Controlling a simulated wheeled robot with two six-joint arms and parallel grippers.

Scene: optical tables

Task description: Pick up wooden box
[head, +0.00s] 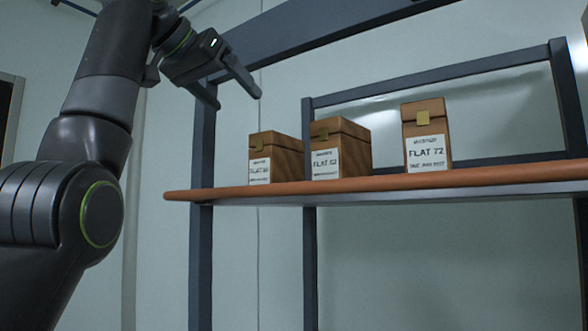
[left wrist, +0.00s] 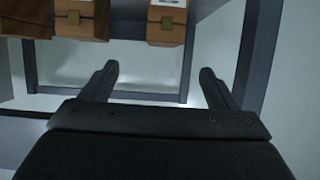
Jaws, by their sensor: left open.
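Three wooden boxes with brass clasps and white labels stand upright on the shelf in the head view: a left box (head: 287,160), a middle box (head: 352,150) and a right, narrower box (head: 425,120) reading "FLAT 72". My left gripper (head: 236,100) is open and empty, above and left of the left box, apart from it. In the left wrist view my left gripper (left wrist: 160,72) has its fingers spread with nothing between them. Wooden boxes show along that view's top edge, among them one with a clasp (left wrist: 166,30), beyond the fingertips and cut off. My right gripper is not in view.
The boxes stand on an orange-brown shelf (head: 380,187) held by a dark metal frame (head: 202,150). A dark beam (head: 320,35) crosses above. There is a gap on the shelf between the middle and right boxes. The pale wall (head: 430,260) lies behind.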

